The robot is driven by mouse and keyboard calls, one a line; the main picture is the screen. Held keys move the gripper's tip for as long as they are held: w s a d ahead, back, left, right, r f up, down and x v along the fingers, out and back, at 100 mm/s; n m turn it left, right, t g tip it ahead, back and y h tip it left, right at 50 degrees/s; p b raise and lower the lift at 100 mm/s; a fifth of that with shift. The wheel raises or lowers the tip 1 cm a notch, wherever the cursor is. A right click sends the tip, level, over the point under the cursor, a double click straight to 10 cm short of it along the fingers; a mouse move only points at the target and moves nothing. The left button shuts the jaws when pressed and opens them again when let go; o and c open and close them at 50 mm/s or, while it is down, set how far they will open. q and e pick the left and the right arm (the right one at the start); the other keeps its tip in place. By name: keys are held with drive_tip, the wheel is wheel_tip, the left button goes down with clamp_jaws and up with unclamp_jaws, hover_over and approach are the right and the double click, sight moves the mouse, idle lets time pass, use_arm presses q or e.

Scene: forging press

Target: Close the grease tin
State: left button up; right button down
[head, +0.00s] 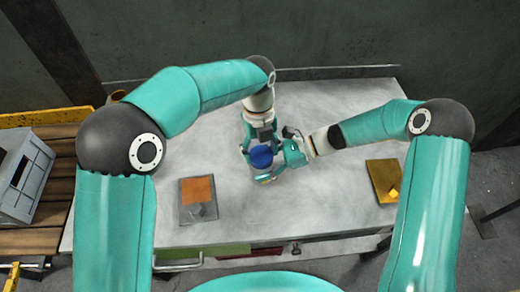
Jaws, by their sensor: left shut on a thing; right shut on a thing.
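The blue grease tin (261,157) is near the middle of the grey table, between my two grippers. It is small here, and I cannot tell its lid from its body or whether the lid sits on it. My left gripper (260,149) comes down from above and is shut on the tin, its fingers on either side of the blue. My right gripper (267,168) reaches in from the right and is shut on the tin from the side, lower down. The fingers hide part of the tin.
On the grey table (330,205), a dark plate with an orange patch (198,191) lies front left. A yellow-brown tray (382,178) with a small yellow block (393,191) lies right. A grey box (26,178) stands on wooden slats at far left. The table around the tin is clear.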

use_arm(q)
drive_tip(key=m, duration=0.4)
drive_tip(key=shift+w+m, duration=0.15)
drive_tip(key=shift+m, duration=0.25)
drive_tip(key=m+y, duration=0.1)
drive_tip(key=m, duration=0.3)
drive_tip(key=shift+d, duration=0.1)
drive_tip(key=o, duration=0.9)
drive_tip(key=shift+o, duration=0.2)
drive_tip(key=shift+r, duration=2.3)
